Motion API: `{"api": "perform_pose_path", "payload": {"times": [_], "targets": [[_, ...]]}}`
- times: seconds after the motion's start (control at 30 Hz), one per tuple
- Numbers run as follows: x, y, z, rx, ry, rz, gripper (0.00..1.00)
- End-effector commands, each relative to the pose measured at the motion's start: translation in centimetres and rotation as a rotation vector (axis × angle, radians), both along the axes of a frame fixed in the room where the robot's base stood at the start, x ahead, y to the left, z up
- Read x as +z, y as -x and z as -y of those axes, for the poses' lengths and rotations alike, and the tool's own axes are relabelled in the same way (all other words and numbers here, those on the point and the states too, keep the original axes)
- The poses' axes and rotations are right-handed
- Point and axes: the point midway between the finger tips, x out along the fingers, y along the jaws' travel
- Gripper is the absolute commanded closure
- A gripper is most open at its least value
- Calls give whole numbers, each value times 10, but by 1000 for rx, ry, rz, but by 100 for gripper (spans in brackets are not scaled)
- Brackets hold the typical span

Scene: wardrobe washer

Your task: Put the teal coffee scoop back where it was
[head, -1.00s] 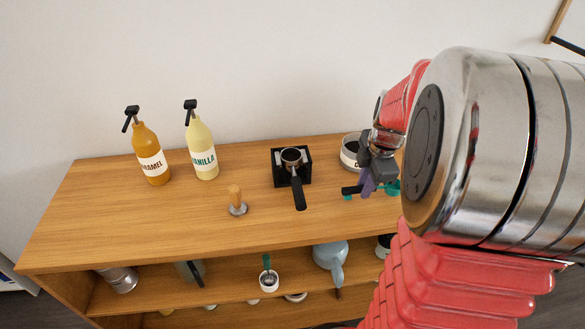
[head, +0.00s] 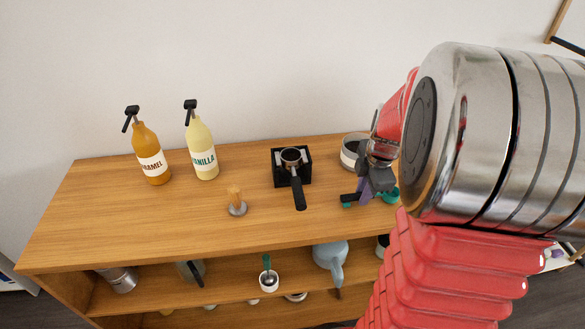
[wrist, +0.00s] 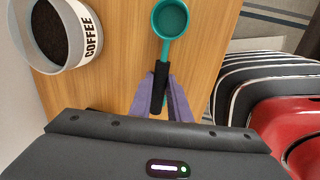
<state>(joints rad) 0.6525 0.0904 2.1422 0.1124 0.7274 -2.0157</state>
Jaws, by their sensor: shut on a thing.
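The teal coffee scoop (wrist: 171,19) has a round bowl and a black handle. In the wrist view my gripper (wrist: 159,92) is shut on the black handle, with its purple fingers on both sides. The bowl points away from my gripper, over the wooden top.
A portafilter (head: 298,190) rests in a black stand left of my gripper. A tamper (head: 237,205), a vanilla bottle (head: 202,150) and a caramel bottle (head: 150,155) stand further left.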

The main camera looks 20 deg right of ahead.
Motion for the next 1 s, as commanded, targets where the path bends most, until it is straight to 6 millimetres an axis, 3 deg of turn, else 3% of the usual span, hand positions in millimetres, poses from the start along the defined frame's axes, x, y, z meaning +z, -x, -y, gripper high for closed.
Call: {"api": "perform_pose_path", "payload": {"times": [0.87,0.9,1.0], "targets": [[-7,0,0,0,0,0,100],[-7,0,0,0,0,0,82],[-7,0,0,0,0,0,75]]}}
